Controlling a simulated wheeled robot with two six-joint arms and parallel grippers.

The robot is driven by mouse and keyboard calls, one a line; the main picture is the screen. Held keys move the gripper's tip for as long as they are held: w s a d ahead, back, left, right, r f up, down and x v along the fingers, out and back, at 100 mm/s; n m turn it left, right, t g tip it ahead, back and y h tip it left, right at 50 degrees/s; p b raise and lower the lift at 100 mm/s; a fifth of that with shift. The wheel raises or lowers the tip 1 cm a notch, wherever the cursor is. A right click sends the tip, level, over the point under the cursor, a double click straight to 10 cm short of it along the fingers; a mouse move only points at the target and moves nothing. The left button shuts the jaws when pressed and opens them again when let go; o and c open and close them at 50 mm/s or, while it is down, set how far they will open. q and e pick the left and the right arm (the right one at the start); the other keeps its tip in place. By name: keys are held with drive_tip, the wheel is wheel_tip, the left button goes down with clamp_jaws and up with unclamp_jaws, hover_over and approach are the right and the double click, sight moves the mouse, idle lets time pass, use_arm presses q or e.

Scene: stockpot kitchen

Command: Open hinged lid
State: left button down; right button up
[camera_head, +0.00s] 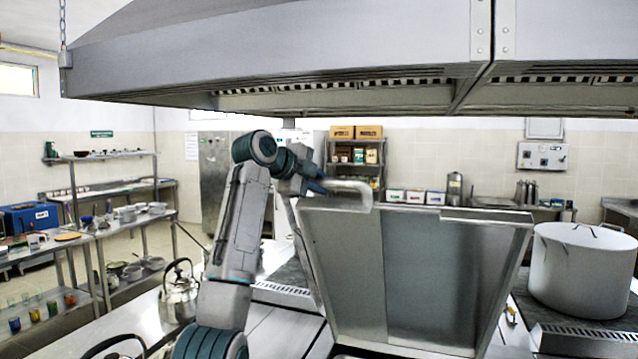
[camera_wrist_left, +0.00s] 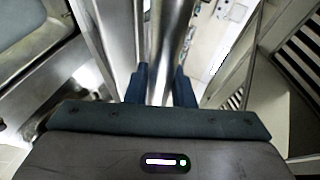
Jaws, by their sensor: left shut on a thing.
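The hinged lid (camera_head: 450,275) is a large grey metal panel in the middle of the head view. It stands raised, tilted steeply up from the counter. A curved metal bar handle (camera_head: 352,188) sits at its upper left edge. My left gripper (camera_head: 318,186) is at the left end of this handle. In the left wrist view the blue fingers of my left gripper (camera_wrist_left: 160,85) are on both sides of the handle bar (camera_wrist_left: 170,45), shut on it. The opening below the lid is mostly hidden at the bottom of the head view. My right gripper is not in view.
A large white stockpot (camera_head: 583,268) stands right of the lid. A kettle (camera_head: 180,293) stands on the counter left of my arm. A big extractor hood (camera_head: 290,60) hangs above. Shelves with dishes (camera_head: 130,220) stand at the far left.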

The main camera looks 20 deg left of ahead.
use_arm(q)
drive_tip(key=c, duration=1.3)
unclamp_jaws()
drive_tip(key=shift+w+f, duration=0.15)
drive_tip(key=shift+f, duration=0.1)
drive_tip(key=shift+o, duration=0.2)
drive_tip(key=shift+w, duration=0.2)
drive_tip(key=shift+s+a+r+b, duration=0.2)
drive_tip(key=shift+s+b, duration=0.25)
drive_tip(key=shift+s, duration=0.1)
drive_tip(key=b+v, duration=0.4)
drive_tip(key=v, duration=0.5)
drive_tip(key=shift+s+r+b, duration=0.25)
drive_tip(key=shift+b, duration=0.1)
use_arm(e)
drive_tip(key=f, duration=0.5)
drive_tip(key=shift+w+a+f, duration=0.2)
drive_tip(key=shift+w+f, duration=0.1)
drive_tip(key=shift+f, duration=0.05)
use_arm(q)
drive_tip(key=shift+a, duration=0.15)
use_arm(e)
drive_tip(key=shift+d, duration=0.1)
